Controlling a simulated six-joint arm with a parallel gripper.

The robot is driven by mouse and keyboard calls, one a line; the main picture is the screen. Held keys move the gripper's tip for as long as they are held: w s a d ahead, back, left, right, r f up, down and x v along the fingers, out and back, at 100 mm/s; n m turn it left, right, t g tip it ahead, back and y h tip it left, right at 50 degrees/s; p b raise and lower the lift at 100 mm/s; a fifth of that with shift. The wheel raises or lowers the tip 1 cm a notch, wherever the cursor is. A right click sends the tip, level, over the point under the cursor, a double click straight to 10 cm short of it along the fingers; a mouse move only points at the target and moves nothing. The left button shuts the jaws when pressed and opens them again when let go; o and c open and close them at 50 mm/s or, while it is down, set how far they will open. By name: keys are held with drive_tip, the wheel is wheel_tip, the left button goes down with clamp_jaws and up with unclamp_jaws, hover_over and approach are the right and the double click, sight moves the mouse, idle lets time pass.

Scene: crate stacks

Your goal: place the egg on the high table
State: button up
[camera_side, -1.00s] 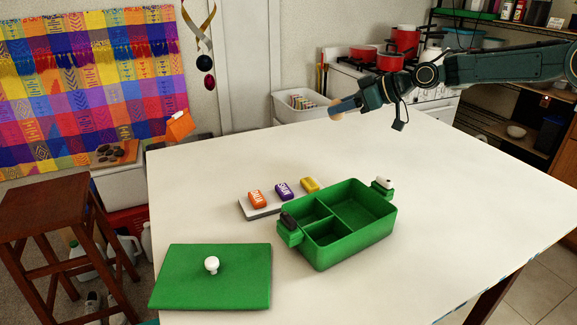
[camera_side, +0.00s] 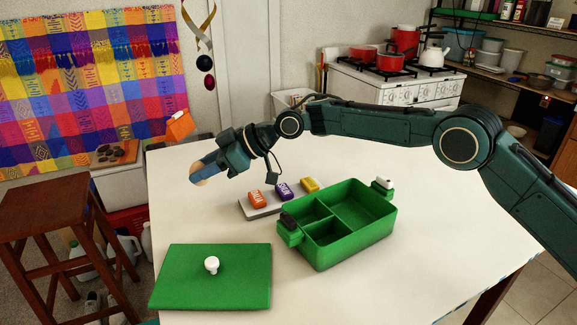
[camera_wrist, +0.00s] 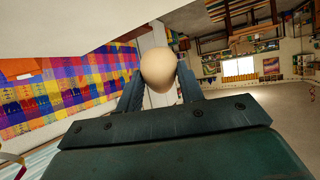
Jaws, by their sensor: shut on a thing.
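The egg (camera_wrist: 158,68) is pale beige and sits between the two fingers of my gripper (camera_wrist: 160,85) in the wrist view. My gripper is shut on it. In the side view my gripper (camera_side: 201,172) is above the left part of the white table (camera_side: 440,190), pointing left and slightly down. The egg (camera_side: 200,182) is mostly hidden there by the fingers. I cannot tell for sure which surface is the high table; the white table is the large one in front, and a dark red wooden stool (camera_side: 45,188) stands to its left, lower in the picture.
A green divided box (camera_side: 365,238) stands on the white table, with its green lid (camera_side: 235,285) lying front left. Small orange (camera_side: 257,199), purple (camera_side: 284,191) and yellow (camera_side: 310,184) packs lie on a grey-white block beside the box. The table's right side is clear.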

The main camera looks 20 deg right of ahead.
sight(205, 182)
drive_tip(key=shift+s+a+f, duration=0.15)
drive_tip(key=shift+s+a, duration=0.1)
drive_tip(key=shift+a, duration=0.3)
drive_tip(key=shift+s+a+f, duration=0.1)
drive_tip(key=shift+s+a, duration=0.1)
drive_tip(key=shift+a, duration=0.35)
drive_tip(key=shift+f, duration=1.35)
drive_tip(key=shift+f, duration=0.1)
drive_tip(key=shift+f, duration=2.55)
drive_tip(key=shift+f, duration=0.1)
drive_tip(key=o, duration=1.1)
drive_tip(key=shift+c, duration=0.2)
